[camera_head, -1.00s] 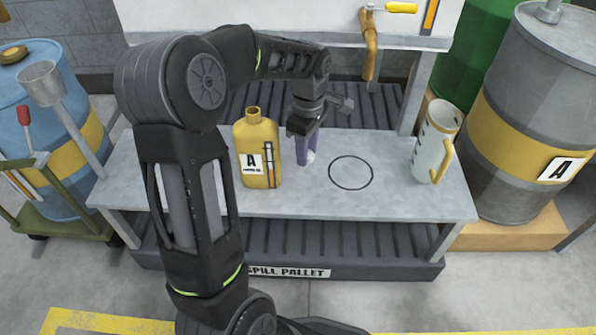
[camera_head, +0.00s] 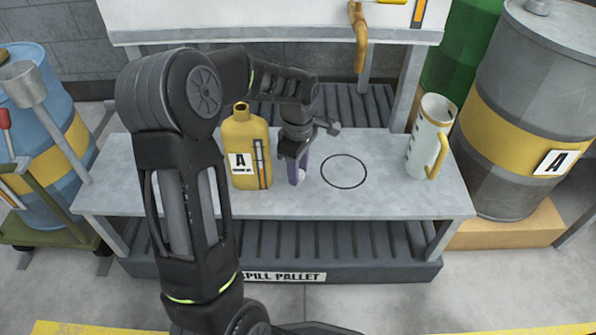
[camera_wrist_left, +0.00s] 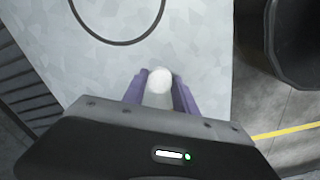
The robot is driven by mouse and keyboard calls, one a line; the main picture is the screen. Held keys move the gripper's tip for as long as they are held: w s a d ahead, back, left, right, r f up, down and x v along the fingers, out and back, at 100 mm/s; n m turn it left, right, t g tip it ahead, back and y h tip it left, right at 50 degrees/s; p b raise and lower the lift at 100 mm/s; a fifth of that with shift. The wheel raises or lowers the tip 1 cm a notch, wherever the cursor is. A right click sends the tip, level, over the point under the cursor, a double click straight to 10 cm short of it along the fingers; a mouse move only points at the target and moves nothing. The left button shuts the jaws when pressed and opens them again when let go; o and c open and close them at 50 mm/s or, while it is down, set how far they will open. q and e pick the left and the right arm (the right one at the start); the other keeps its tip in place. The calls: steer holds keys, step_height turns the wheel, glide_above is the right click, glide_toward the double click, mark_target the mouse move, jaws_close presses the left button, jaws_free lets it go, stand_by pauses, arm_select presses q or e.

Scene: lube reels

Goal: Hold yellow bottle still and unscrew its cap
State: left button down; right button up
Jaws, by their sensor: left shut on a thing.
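The yellow bottle (camera_head: 250,150) stands upright on the grey bench, with a label "A" and an open neck; no cap is on it. My left gripper (camera_head: 298,175), with purple fingers, points down just right of the bottle, apart from it. It is shut on a small white round thing, probably the cap (camera_wrist_left: 159,80), which shows between the fingertips in the left wrist view. I cannot tell whether this thing touches the bench top. My right gripper is not in view.
The bench (camera_head: 300,204) has a dark circle (camera_head: 344,171) drawn right of my gripper, with clear surface around it. A white jug (camera_head: 425,140) with a yellow handle stands at the right. A brown tap (camera_head: 359,40) hangs behind. Drums (camera_head: 525,110) flank the bench.

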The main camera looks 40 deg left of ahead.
arm_select(q)
steer(key=shift+f, duration=0.15)
steer(key=c, duration=1)
jaws_free()
steer(key=shift+o, duration=0.2)
step_height(320, 180, up, 12)
steer(key=p, duration=0.4)
steer(key=shift+r+p, duration=0.2)
steer(key=shift+p, duration=0.2)
